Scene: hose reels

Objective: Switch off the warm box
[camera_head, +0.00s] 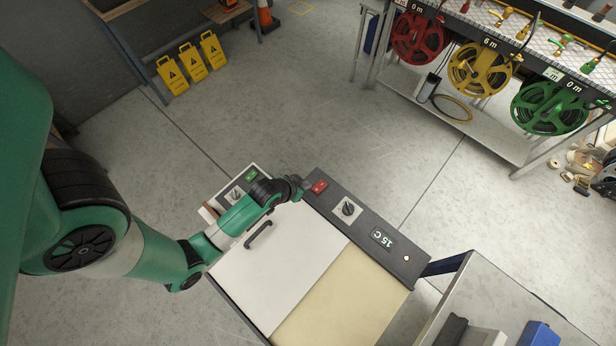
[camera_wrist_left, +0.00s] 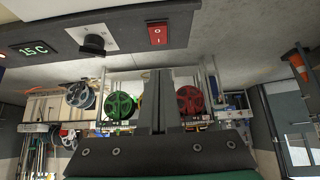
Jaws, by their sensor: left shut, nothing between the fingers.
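The warm box (camera_head: 372,290) has a white lid with a dark handle, a cream section beside it and a dark control strip. The strip bears a red rocker switch (camera_head: 319,187), a black knob (camera_head: 348,208), a display reading 15 C (camera_head: 383,238) and a small glowing light (camera_head: 407,258). My left gripper (camera_head: 304,185) is at the strip's end, just left of the switch. In the left wrist view its shut, empty fingers (camera_wrist_left: 158,78) point towards the strip, below the red switch (camera_wrist_left: 158,34), which is marked O and I. Contact cannot be told. My right gripper is not in view.
Another unit with a green display (camera_head: 251,174) and a knob stands left of the box, partly behind my left arm. A bench with red, yellow and green hose reels (camera_head: 480,70) is at the back right. A grey bin (camera_head: 500,300) stands at the lower right. The floor between is clear.

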